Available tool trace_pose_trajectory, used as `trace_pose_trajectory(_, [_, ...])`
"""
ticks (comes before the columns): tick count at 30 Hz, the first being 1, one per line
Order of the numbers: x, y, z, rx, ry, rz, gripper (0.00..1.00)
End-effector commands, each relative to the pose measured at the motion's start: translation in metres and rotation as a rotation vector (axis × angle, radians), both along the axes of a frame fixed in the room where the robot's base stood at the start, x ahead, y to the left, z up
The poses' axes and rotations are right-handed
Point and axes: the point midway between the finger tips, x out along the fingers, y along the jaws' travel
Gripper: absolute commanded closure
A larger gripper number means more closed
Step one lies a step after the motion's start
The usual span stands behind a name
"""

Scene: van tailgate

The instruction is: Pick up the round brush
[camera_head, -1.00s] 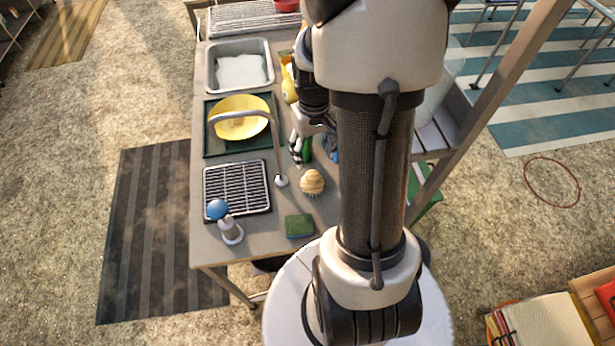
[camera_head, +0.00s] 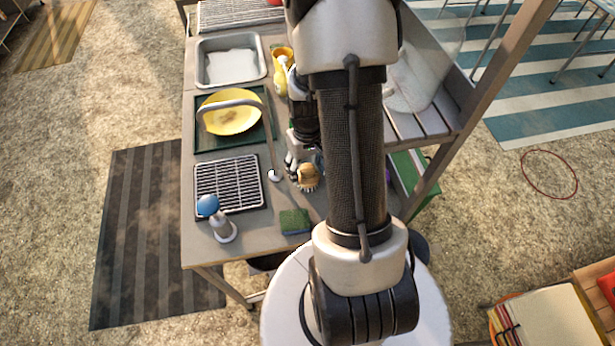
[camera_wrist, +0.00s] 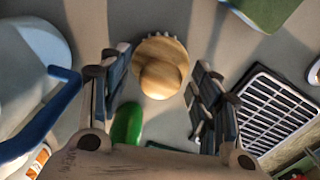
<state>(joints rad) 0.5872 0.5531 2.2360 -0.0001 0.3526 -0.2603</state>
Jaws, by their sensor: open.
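The round brush (camera_head: 308,177) is a wooden disc with a knob on top and bristles around its edge. It sits on the table, right of the tap's base. In the wrist view the brush (camera_wrist: 160,72) lies between the two fingers, near their tips, with the knob facing the camera. My gripper (camera_head: 298,166) is open over the brush, its fingers spread on either side with a visible gap to each. The gripper (camera_wrist: 163,70) holds nothing. My gripper partly hides the brush in the head view.
A green sponge (camera_head: 295,221) lies in front of the brush. A black drying rack (camera_head: 228,186), the curved tap (camera_head: 268,140) and a blue-topped dispenser (camera_head: 216,218) stand to the left. A green object (camera_wrist: 127,123) and a blue-handled item (camera_wrist: 45,115) are close to the left finger.

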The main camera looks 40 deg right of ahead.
Motion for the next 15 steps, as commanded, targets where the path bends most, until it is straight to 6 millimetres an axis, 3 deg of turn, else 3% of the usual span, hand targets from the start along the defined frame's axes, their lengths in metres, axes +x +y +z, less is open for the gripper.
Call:
trace_pose_trajectory(3, [0.0002,-0.0002,0.0007,0.000,0.000,0.000,0.43])
trace_pose_trajectory(15, [0.0001,0.0000,0.0008,0.000,0.000,0.000,0.69])
